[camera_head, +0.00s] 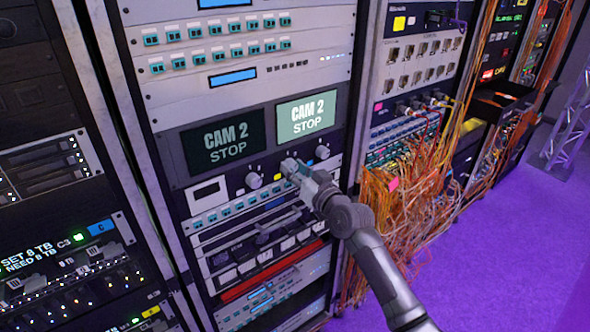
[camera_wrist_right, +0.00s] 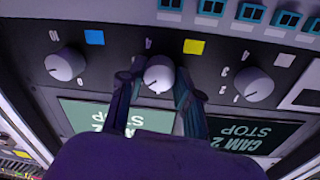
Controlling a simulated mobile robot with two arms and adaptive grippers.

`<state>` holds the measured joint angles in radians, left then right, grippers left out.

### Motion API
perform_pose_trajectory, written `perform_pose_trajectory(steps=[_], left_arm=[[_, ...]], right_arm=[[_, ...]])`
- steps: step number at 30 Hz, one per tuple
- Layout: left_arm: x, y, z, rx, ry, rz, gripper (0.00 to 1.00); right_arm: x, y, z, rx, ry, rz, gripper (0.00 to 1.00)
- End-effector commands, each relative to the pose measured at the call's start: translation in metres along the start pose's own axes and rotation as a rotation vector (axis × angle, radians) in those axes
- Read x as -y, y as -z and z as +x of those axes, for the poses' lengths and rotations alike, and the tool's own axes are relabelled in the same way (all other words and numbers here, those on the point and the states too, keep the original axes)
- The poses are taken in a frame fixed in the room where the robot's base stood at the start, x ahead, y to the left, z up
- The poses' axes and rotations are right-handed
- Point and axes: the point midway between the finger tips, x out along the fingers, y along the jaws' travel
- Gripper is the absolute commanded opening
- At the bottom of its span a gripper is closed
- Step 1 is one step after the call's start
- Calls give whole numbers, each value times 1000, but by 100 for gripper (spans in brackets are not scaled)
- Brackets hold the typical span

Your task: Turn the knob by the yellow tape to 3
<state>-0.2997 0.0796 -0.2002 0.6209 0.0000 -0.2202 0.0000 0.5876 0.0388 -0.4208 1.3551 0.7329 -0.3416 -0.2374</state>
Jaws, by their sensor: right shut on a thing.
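A row of three pale round knobs sits on a dark panel below two screens. The middle knob (camera_wrist_right: 158,76) has a square of yellow tape (camera_wrist_right: 194,46) beside it; in the head view the tape (camera_head: 278,177) lies just lower left of that knob. My right gripper (camera_wrist_right: 157,88) is shut on the middle knob, one finger on each side; in the head view the gripper (camera_head: 296,170) covers most of it. A digit shows near the knob, but its full scale is partly hidden and the pointer's setting is unclear. My left gripper is out of view.
The neighbouring knobs (camera_wrist_right: 65,65) and (camera_wrist_right: 254,84) stand close on both sides, beside blue tape (camera_wrist_right: 94,37) and white tape (camera_wrist_right: 284,60). Screens reading CAM 2 STOP (camera_head: 306,117) are above. Orange cables (camera_head: 400,190) hang at the right; purple floor (camera_head: 500,240) is clear.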

Motion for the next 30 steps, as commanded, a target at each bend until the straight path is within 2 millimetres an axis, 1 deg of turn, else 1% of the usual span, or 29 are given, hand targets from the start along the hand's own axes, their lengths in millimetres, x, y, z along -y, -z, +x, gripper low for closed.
perform_pose_trajectory(steps=[5,11,30], left_arm=[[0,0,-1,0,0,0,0],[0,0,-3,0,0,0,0],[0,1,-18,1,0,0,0]], right_arm=[[0,0,0,2,0,30,0],[0,0,0,8,-1,129,0],[0,1,0,37,-8,664,0]])
